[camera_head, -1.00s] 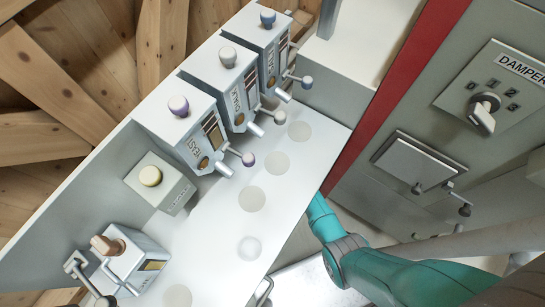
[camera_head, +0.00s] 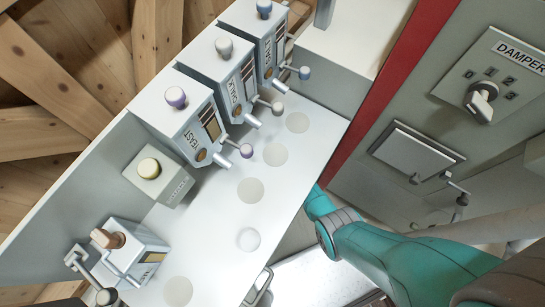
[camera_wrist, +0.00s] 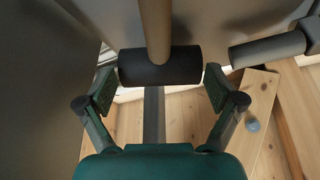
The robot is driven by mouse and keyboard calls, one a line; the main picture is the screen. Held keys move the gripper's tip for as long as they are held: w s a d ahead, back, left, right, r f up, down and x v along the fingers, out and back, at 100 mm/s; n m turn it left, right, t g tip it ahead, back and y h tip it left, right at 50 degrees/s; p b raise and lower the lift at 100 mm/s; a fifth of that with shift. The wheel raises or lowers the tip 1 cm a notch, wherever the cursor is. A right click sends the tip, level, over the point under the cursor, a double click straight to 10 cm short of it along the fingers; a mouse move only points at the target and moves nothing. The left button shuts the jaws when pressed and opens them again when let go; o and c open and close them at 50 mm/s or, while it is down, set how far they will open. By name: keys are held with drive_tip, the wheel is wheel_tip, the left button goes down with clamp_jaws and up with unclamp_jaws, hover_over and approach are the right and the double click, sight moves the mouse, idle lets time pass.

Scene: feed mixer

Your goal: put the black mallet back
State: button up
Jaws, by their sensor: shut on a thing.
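The black mallet shows in the wrist view. Its dark cylindrical head (camera_wrist: 160,68) lies crosswise between my two fingers, and its light brown handle runs up to the top edge of the picture. My gripper (camera_wrist: 160,77) is shut on the head, with one finger at each end of it. In the head view the mallet and my gripper are out of sight. Only my teal arm shows there, at the lower right.
A grey cylinder on a bar (camera_wrist: 268,50) is close right of the mallet. Wooden boards (camera_wrist: 180,120) lie below. The head view shows a white counter (camera_head: 215,215) with labelled dispensers (camera_head: 190,120), a damper panel (camera_head: 490,80) and a red post (camera_head: 375,90).

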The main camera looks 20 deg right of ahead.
drive_tip(key=shift+f, duration=0.4)
idle(0.3)
drive_tip(key=o, duration=0.8)
drive_tip(key=shift+o, duration=0.5)
drive_tip(key=shift+f, duration=0.1)
drive_tip(key=shift+s, duration=0.1)
drive_tip(key=v, duration=1.2)
